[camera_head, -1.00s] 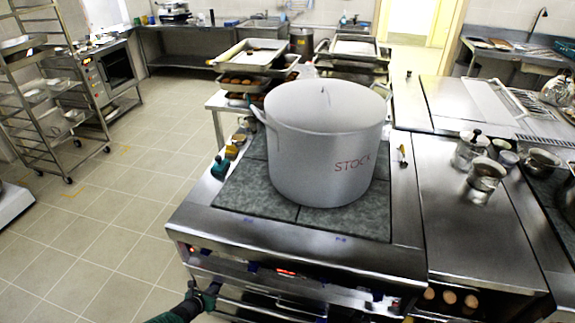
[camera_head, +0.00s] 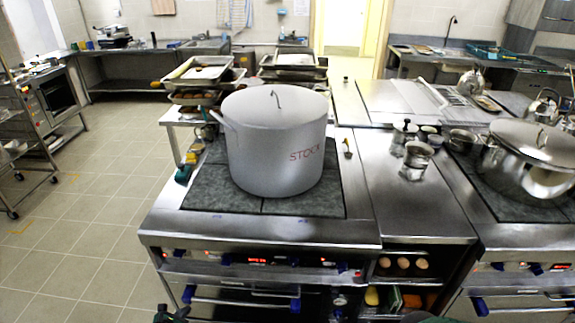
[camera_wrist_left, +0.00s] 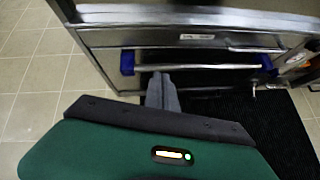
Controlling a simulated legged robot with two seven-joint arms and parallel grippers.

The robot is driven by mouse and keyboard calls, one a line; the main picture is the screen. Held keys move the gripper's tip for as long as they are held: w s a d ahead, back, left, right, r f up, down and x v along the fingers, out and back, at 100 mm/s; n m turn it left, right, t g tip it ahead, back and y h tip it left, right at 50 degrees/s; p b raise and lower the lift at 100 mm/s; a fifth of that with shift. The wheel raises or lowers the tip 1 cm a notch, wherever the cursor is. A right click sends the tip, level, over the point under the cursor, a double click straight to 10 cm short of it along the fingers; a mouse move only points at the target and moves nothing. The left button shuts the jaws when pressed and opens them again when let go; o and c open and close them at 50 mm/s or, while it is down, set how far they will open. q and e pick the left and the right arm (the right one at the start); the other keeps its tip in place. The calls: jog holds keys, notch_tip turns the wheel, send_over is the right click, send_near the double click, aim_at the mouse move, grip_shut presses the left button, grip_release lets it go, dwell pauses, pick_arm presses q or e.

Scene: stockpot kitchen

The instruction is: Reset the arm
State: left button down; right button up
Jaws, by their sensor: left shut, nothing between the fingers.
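My left gripper (camera_head: 172,312) shows only in part at the bottom edge of the head view, low in front of the stove (camera_head: 262,232). In the left wrist view its fingers (camera_wrist_left: 162,92) are together and empty, pointing toward the oven door handle (camera_wrist_left: 196,67) with its blue end mounts. I cannot tell whether they touch it. My right gripper does not show; a dark green piece of my own body appears at the bottom edge of the head view.
A large lidded stockpot (camera_head: 275,145) marked STOCK stands on the stove's dark top. A shiny lidded pot (camera_head: 535,160) is on the right stove. Eggs (camera_head: 403,264) sit in a shelf between the stoves. The tiled floor (camera_head: 90,215) at left is clear.

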pick_arm(q)
jog(key=w+d+r+m+g+h, duration=0.1)
jog(key=w+d+r+m+h, duration=0.2)
jog(key=d+r+m, duration=0.6)
jog(key=s+d+r+m+g, duration=0.4)
jog(key=s+d+r+m, duration=0.1)
jog(key=d+r+m, duration=0.5)
jog(key=s+r+m+g+y, duration=0.1)
jog(key=s+r+m, duration=0.5)
jog(key=s, duration=0.6)
jog(key=s+r+m+g+y, duration=0.1)
jog(key=s+r+m+y, duration=0.2)
jog(key=s+r+m, duration=0.4)
jog(key=s+r, duration=0.4)
jog(key=s, duration=0.2)
jog(key=shift+s+d+r+g+y, duration=0.15)
jog(key=shift+d+g+y, duration=0.15)
jog(key=shift+y, duration=0.1)
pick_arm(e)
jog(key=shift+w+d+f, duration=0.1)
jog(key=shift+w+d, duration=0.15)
pick_arm(q)
jog(key=shift+s+d+r, duration=0.1)
jog(key=shift+d, duration=0.15)
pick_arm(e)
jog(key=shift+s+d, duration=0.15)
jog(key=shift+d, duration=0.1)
